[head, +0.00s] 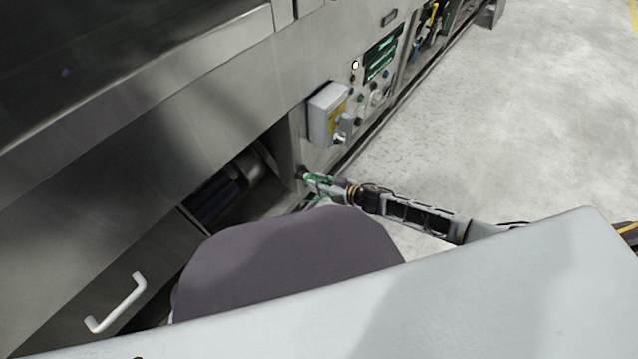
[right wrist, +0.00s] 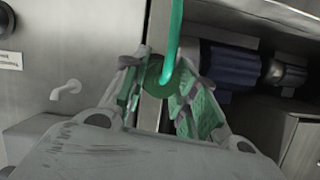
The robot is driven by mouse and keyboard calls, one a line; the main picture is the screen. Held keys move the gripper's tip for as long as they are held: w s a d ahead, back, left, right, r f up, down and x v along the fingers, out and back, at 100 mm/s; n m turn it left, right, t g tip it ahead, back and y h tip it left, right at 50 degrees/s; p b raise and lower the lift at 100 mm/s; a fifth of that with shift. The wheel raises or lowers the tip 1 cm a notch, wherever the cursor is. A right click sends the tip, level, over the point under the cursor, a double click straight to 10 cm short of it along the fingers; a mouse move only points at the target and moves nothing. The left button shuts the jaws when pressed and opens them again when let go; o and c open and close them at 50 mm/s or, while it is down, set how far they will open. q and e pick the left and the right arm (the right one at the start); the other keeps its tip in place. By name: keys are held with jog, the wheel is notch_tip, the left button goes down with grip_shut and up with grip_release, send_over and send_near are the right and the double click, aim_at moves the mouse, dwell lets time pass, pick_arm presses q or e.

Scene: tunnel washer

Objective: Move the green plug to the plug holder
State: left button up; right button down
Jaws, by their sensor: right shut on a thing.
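In the right wrist view the green plug (right wrist: 158,74) is a dark green round piece with a bright green cord (right wrist: 175,30) rising from it out of the top of the picture. My right gripper (right wrist: 160,92) is shut on it, the plug between its green-padded fingers. In the head view my right gripper (head: 308,176) reaches left to the edge of the steel machine's opening; the plug is too small to make out there. I cannot identify the plug holder with certainty. My left gripper is not in view.
A small white bent spout (right wrist: 66,90) sticks out of the steel panel left of the gripper. A dark blue cylinder (right wrist: 232,66) lies in the recess at right. A grey box (head: 327,112) is mounted on the machine above my gripper. Open floor (head: 500,120) lies to the right.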

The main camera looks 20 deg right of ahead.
jog(key=c, duration=1)
grip_release()
jog(key=shift+c, duration=0.2)
jog(key=shift+s+d, duration=0.1)
jog(key=shift+d, duration=0.05)
jog(key=v, duration=1.1)
jog(key=shift+s+r, duration=0.2)
jog(key=shift+s, duration=0.1)
jog(key=shift+d, duration=0.15)
